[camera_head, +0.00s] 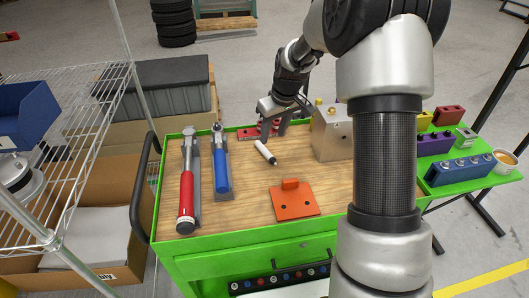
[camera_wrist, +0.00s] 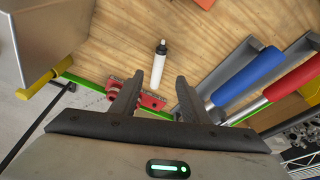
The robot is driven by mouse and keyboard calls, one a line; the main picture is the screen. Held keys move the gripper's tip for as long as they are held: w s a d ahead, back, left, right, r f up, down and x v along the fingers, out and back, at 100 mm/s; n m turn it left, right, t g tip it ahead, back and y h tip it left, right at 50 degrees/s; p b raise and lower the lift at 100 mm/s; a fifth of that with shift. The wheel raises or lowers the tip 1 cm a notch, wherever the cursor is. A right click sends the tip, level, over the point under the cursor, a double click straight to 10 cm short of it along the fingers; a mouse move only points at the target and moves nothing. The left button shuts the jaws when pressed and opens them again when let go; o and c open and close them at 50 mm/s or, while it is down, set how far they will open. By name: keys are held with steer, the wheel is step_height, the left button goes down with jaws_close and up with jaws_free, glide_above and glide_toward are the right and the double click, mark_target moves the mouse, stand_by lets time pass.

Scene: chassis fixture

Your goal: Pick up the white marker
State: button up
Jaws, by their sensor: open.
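The white marker (camera_head: 264,152) lies on the wooden top of the green cart, white with a dark tip. It also shows in the wrist view (camera_wrist: 158,66), lying just beyond the fingertips and roughly between them. My gripper (camera_head: 274,130) is at the far edge of the cart top, behind the marker in the head view. In the wrist view my gripper (camera_wrist: 156,84) is open, with its two dark fingers apart and nothing held between them. The marker's whole length appears visible in the wrist view.
A red part (camera_wrist: 150,100) sits close to the fingers. A metal box (camera_head: 333,134) stands right of the gripper. Blue (camera_head: 221,166) and red (camera_head: 187,192) handled tools lie left, and an orange plate (camera_head: 296,204) in front. Bare wood surrounds the marker.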

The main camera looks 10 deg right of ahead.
glide_above(267, 151)
steer(key=s, duration=0.2)
steer(key=f, duration=0.5)
steer(key=shift+s+d+f+b, duration=0.15)
steer(key=shift+d+b, duration=0.15)
steer(key=x, duration=0.5)
steer(key=shift+w+b, duration=0.35)
steer(key=shift+w, duration=0.05)
steer(key=shift+c, duration=0.5)
jaws_close()
